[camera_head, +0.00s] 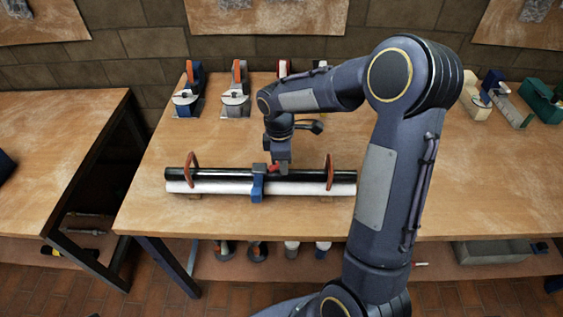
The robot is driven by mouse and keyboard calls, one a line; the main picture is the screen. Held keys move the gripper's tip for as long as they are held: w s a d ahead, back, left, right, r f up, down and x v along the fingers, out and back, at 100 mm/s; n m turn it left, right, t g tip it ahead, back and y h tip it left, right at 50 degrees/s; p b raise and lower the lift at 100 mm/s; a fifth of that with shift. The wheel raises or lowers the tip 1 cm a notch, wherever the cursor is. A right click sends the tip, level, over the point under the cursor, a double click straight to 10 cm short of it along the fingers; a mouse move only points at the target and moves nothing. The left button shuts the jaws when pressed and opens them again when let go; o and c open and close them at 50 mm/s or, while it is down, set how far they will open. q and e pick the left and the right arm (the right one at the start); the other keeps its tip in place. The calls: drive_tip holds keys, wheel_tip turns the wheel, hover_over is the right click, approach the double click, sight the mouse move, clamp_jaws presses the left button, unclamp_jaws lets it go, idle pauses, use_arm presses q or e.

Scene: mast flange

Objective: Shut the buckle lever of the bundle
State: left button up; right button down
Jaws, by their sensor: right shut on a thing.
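The bundle lies on the wooden table as a black tube (225,174) and a white tube (220,187) side by side. Two orange-brown hoops stand around it, one on the left (190,172) and one on the right (330,171). A blue strap with a buckle (257,184) wraps the middle. My right gripper (277,168) is at the buckle, just right of the strap, shut on a small red part that looks like the buckle lever (274,168). The fingertips are small, and the lever's angle is hard to tell. My left gripper is out of view.
Green and grey tools (540,100) stand at the back right. The table front left of the bundle is clear.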

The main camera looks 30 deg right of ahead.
drive_tip(key=shift+s+d+f+t+y+b, duration=0.1)
drive_tip(key=shift+f+t+y+b, duration=0.15)
drive_tip(key=shift+y, duration=0.15)
drive_tip(key=shift+d+f+t+y+b, duration=0.1)
drive_tip(key=shift+t+y+b, duration=0.15)
drive_tip(key=shift+y, duration=0.15)
drive_tip(key=c, duration=1.3)
unclamp_jaws()
drive_tip(key=shift+s+d+r, duration=0.1)
drive_tip(key=shift+d+r, duration=0.05)
drive_tip(key=shift+r, duration=1.15)
drive_tip(key=shift+s+d+r, duration=0.1)
drive_tip(key=shift+r, duration=1.2)
drive_tip(key=shift+s+d+r, duration=0.1)
drive_tip(key=shift+d+r, duration=0.05)
drive_tip(key=shift+r, duration=1.15)
